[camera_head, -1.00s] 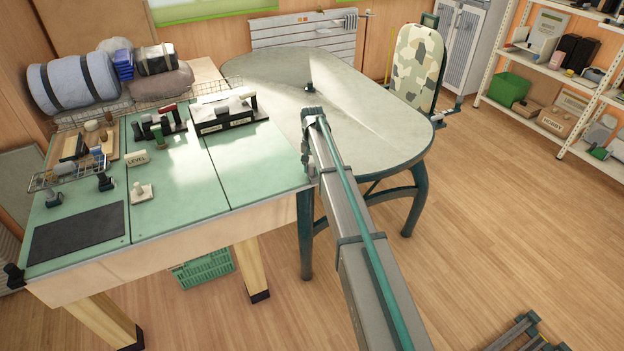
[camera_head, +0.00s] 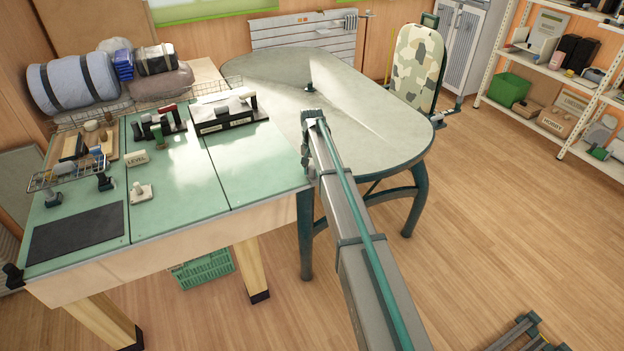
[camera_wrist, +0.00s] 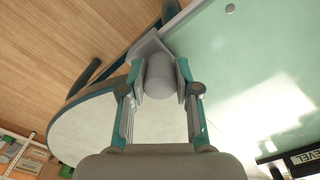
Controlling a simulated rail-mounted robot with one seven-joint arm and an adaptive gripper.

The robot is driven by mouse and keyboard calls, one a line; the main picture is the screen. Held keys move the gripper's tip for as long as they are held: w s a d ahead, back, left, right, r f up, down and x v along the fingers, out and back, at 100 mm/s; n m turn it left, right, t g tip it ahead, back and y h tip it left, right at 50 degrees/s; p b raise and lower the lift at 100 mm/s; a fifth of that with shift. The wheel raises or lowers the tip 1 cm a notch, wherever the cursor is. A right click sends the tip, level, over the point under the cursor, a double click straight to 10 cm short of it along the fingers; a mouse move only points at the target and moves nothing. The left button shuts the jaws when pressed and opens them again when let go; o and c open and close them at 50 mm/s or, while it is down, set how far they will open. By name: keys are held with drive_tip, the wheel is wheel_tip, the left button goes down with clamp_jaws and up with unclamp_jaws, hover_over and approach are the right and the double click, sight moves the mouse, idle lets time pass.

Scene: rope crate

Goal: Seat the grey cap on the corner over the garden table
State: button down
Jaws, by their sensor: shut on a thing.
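My gripper (camera_wrist: 160,84) is shut on the grey cap (camera_wrist: 161,72), with a finger on each side of its rounded knob. The cap's flat, angular grey plate (camera_wrist: 147,47) shows beyond the fingers, over the edge between the green worktop (camera_wrist: 250,75) and the garden table (camera_wrist: 85,128). Whether the plate touches the corner or hangs above it, I cannot tell. In the head view, my gripper (camera_head: 307,160) is at the worktop's right corner beside the garden table (camera_head: 270,75), mostly hidden by my arm; the cap cannot be made out there.
A pale cap-like piece with a knob (camera_head: 141,193) lies on the worktop (camera_head: 175,210). A camouflage-covered board (camera_head: 418,65) stands behind the garden table. Floor to the right is mostly clear.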

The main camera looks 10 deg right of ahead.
drive_tip(key=shift+f, duration=0.15)
drive_tip(key=c, duration=0.7)
unclamp_jaws()
drive_tip(key=shift+c, duration=0.2)
wheel_tip(320, 180, up, 12)
idle(0.5)
